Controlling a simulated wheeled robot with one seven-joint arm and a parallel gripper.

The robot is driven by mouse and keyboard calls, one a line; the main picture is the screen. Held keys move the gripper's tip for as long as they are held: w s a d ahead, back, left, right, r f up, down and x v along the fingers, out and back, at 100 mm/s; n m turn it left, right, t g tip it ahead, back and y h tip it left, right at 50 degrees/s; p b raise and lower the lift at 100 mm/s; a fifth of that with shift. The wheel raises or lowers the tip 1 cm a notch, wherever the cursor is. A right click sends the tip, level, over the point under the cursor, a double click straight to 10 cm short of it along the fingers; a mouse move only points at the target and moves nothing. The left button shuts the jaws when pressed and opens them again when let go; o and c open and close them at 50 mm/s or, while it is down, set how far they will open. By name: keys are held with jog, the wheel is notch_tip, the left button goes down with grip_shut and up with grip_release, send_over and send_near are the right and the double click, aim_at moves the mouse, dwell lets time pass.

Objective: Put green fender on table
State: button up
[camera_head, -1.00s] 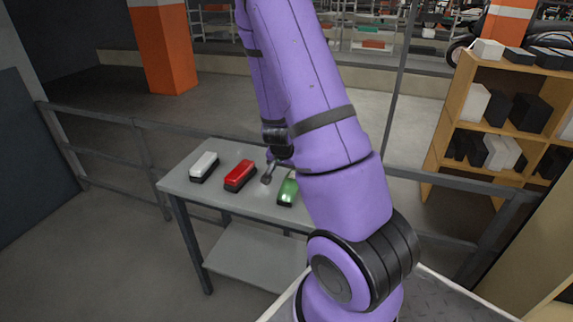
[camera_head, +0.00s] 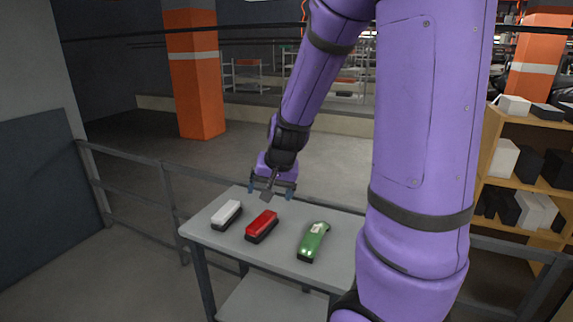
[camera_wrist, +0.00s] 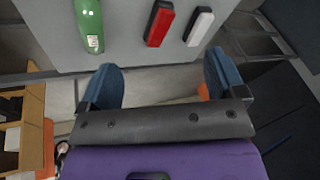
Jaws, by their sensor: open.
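The green fender (camera_head: 313,241) lies on the grey table (camera_head: 285,262), at the right of a row of three parts. It also shows in the wrist view (camera_wrist: 89,22) at the upper left, with a pale label on one end. My gripper (camera_head: 271,188) is above the table's far edge, behind the red part and apart from the fender. In the wrist view the two blue fingers (camera_wrist: 161,84) are spread wide with nothing between them.
A red part (camera_head: 262,225) and a white part (camera_head: 227,214) lie left of the fender. A railing (camera_head: 162,190) runs behind the table. A wooden shelf (camera_head: 490,128) with black and white boxes stands at right. An orange pillar (camera_head: 196,80) stands at the back left.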

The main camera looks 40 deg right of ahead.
jog(key=s+a+r+n, duration=0.4)
jog(key=s+a+r, duration=0.1)
jog(key=s+r, duration=0.3)
jog(key=s+a+r+n, duration=0.4)
jog(key=s+a+r, duration=0.2)
jog(key=s+r, duration=0.2)
jog(key=shift+s+a+r+t, duration=0.15)
jog(key=shift+s+r+t, duration=0.2)
jog(key=shift+s, duration=0.7)
